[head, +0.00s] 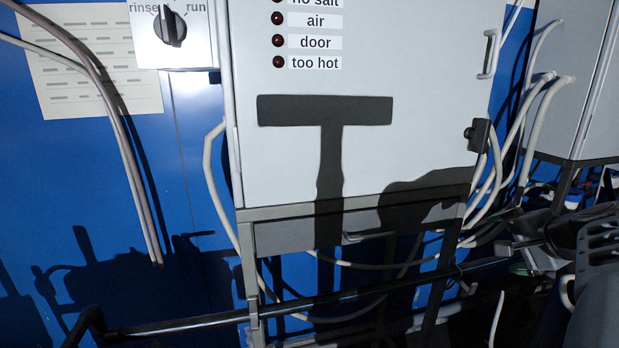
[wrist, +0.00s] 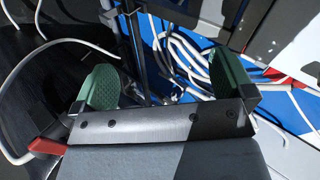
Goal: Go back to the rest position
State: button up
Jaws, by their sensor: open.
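My gripper (wrist: 166,82) fills the lower part of the wrist view. Its two green pads stand wide apart with nothing held between them; behind the gap I see cables and the blue wall. In the head view, dark parts of my arm (head: 592,250) show at the lower right edge, in front of hoses. The grey cabinet (head: 300,160) stands in the middle, its door looking closed, with dark lamps labelled "air", "door" and "too hot". A black rotary knob (head: 170,27) sits between "rinse" and "run" at the top left.
A black rail (head: 300,303) runs across the bottom of the head view. Several pale hoses (head: 520,130) hang between the cabinet and a second grey cabinet (head: 575,75) at right. White cables (wrist: 185,55) cross behind the gripper. A printed sheet (head: 90,75) hangs on the blue wall.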

jog(key=s+a+f+n+g+p, duration=0.1)
jog(key=s+a+n+g+p, duration=0.1)
jog(key=a, duration=0.7)
jog(key=s+a+f+n+g+p, duration=0.2)
jog(key=s+a+n+p, duration=0.3)
jog(key=a, duration=0.4)
jog(key=s+a+f+n+g+p, duration=0.1)
jog(key=s+a+n+g+p, duration=0.1)
jog(key=s+a+n+p, duration=0.2)
jog(key=a+n+p, duration=0.1)
jog(key=a+n, duration=0.2)
jog(key=a, duration=0.2)
jog(key=shift+a+f+n+g+h, duration=0.2)
jog(key=shift+f+n+g+h, duration=0.1)
jog(key=shift+g+h, duration=0.1)
jog(key=shift+s, duration=0.1)
jog(key=shift+c, duration=0.4)
